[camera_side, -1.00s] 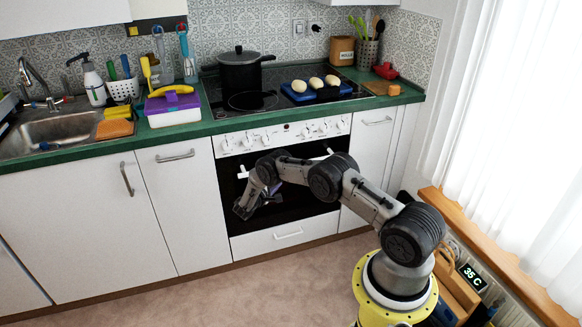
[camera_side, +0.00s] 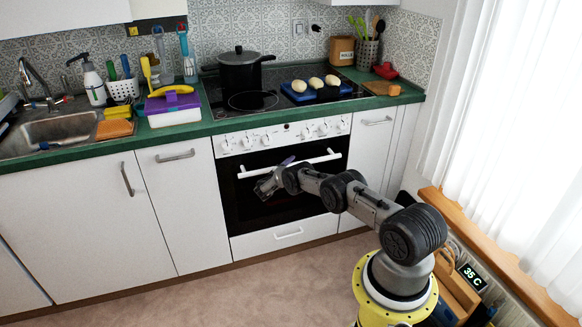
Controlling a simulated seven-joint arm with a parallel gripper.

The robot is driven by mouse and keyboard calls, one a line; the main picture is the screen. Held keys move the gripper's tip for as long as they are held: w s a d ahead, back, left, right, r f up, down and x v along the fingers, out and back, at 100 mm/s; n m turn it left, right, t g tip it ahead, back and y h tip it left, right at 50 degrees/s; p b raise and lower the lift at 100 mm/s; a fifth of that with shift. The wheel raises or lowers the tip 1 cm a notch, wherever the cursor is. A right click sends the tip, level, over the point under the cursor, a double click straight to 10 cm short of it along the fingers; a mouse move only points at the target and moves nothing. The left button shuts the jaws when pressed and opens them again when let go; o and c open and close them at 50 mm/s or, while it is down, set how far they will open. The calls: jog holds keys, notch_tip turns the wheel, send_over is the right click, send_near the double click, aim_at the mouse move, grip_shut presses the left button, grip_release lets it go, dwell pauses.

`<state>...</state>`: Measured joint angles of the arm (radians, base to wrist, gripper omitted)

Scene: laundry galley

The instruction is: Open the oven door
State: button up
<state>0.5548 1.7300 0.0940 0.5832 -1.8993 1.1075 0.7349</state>
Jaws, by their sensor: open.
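The oven (camera_side: 250,214) is set into the white cabinets, with a dark glass door that is closed. Its white bar handle (camera_side: 318,159) runs across the top of the door. My gripper (camera_side: 265,187) is in front of the door's left half, a little below the handle. Its jaws are open, and I see nothing held between them. A part of my wrist overlaps the middle of the handle. I cannot tell whether the fingers touch the handle or the glass.
Above the door is a panel of white knobs (camera_side: 268,141). On the hob stand a black pot (camera_side: 240,74) and a blue tray with pale buns (camera_side: 299,82). A white drawer (camera_side: 262,243) is below the oven. The floor (camera_side: 250,278) in front is clear.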

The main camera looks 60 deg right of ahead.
grip_shut()
dwell(1.4)
